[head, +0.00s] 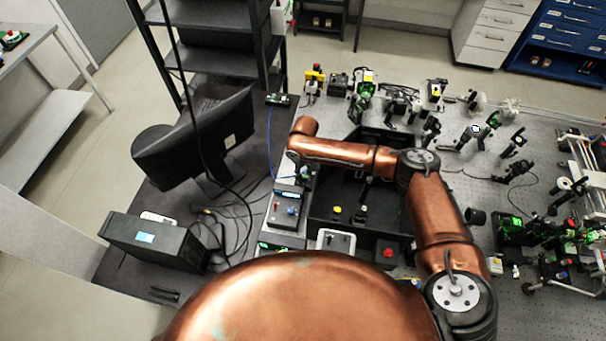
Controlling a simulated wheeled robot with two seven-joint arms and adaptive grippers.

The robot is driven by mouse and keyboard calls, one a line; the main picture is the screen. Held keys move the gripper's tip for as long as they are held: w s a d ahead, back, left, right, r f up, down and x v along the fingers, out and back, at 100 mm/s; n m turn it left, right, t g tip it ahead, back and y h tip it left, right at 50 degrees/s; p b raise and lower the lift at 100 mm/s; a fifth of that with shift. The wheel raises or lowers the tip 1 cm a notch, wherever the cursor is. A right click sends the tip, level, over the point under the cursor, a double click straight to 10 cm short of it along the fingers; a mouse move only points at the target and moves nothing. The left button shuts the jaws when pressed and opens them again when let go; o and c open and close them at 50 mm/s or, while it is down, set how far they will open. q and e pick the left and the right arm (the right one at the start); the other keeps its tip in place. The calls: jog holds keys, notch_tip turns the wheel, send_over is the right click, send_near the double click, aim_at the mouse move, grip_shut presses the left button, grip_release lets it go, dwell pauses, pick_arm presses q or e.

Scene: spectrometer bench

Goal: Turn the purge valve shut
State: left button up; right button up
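My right arm reaches in from the lower right, bends at the elbow and runs left across the dark open box. Its wrist turns down at the left end, and my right gripper (300,168) is over the back end of the small instrument panel (287,207). The gripper is small and dark here, and its fingers cannot be made out clearly. A thin blue tube (269,140) runs down to the panel near the gripper. I cannot pick out the purge valve for certain; it may be hidden by the gripper or wrist. My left gripper is not in view.
The dark open box (325,205) holds a yellow knob (337,209); a red button (388,252) is at its front. A monitor (195,140) and a black instrument (153,243) with loose cables stand left. Optics crowd the perforated bench (470,190) at right.

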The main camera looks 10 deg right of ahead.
grip_shut()
jog(key=shift+a, duration=0.15)
jog(key=shift+n, duration=0.4)
jog(key=shift+r+n+p, duration=0.1)
jog(key=shift+n+p, duration=0.45)
jog(key=shift+n, duration=0.15)
jog(key=n, duration=0.2)
jog(key=shift+n+p, duration=0.3)
jog(key=shift+p, duration=0.1)
jog(key=shift+w+d+n, duration=0.1)
jog(key=shift+d+n, duration=0.1)
jog(key=shift+n, duration=1)
jog(key=shift+n+p, duration=0.3)
jog(key=shift+n, duration=1.2)
jog(key=shift+w+d, duration=0.1)
